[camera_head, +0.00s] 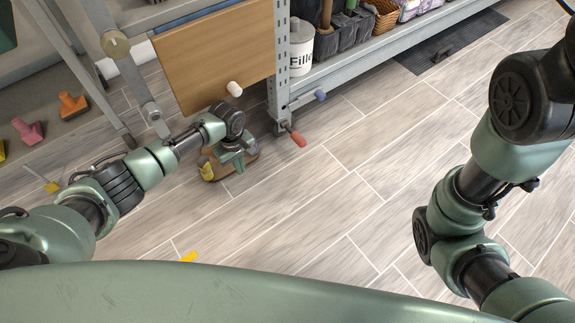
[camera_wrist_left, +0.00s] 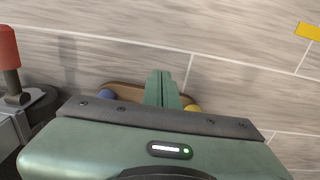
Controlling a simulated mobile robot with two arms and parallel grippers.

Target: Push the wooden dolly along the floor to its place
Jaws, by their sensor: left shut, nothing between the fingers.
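The wooden dolly (camera_head: 217,174) is a small, low brown thing on the floor beside the rack's front post, with a yellow part at its left end. My left gripper (camera_head: 238,160) is above it and hides much of it. In the left wrist view the dolly (camera_wrist_left: 128,90) shows behind the shut fingers (camera_wrist_left: 164,88), with a blue part to their left and a yellow part to their right. The fingers hold nothing; whether they touch the dolly I cannot tell. My right arm is at the right of the head view, its gripper out of sight.
A rack post with a red-handled lever (camera_head: 298,139) stands close to the right of the dolly. A wooden panel (camera_head: 215,55) hangs behind it. Yellow marks lie on the floor, one near the front (camera_head: 188,257) and one at left (camera_head: 51,186). The middle floor is clear.

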